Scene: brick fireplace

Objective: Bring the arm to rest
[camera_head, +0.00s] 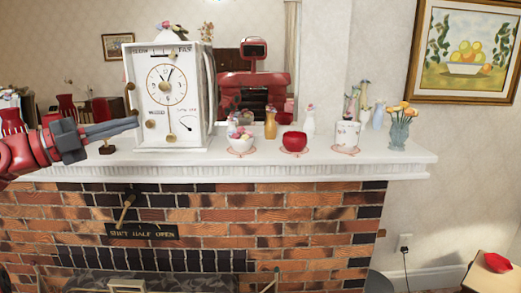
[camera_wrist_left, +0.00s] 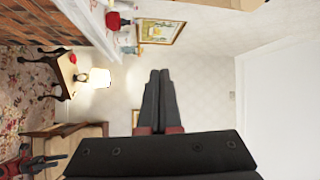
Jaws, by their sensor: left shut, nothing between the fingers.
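My left arm comes in from the left in the head view. I cannot tell whether the tips touch the box. In the left wrist view the two dark fingers (camera_wrist_left: 159,76) lie together with nothing between them. A small red and dark part, apparently my right gripper (camera_wrist_left: 58,158), shows at that view's lower left, too small to read its fingers.
A lever (camera_head: 126,205) sticks out of the brick front. A side table (camera_head: 490,272) stands at the lower right.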

